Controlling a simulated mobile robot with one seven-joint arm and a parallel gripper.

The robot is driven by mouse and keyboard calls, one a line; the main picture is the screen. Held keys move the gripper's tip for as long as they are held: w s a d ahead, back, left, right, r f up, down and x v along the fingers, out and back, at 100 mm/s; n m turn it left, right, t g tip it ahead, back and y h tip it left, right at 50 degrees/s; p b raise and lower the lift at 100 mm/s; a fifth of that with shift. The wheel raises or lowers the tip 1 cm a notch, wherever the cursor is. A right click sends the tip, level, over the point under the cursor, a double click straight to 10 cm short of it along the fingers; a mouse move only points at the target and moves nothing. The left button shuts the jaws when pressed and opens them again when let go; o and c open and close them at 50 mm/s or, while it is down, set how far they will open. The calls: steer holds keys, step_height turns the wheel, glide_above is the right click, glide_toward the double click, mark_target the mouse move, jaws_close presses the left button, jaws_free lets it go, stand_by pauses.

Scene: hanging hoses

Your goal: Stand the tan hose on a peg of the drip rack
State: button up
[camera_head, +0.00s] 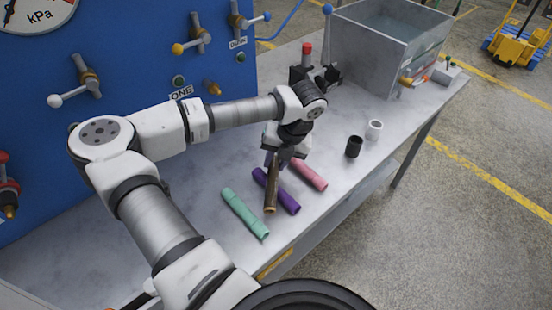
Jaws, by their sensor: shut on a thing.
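The tan hose (271,190) looks dark brown with a lighter lower end. My gripper (278,158) is shut on its upper end, and the hose hangs steeply tilted in front of the purple hose. I cannot tell whether its lower end touches the table. A dark stand with a red upright piece (306,54) is behind my wrist near the blue panel; it may be the drip rack. My arm hides part of it, and I cannot make out its free pegs.
A green hose (245,213), a purple hose (288,202) and a pink hose (309,174) lie on the grey table (205,262). A black cup (354,147) and a white cup (375,130) stand at right. A metal basin (375,60) is at the back.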

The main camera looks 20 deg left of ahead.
steer(key=shift+f, duration=0.15)
steer(key=o, duration=1)
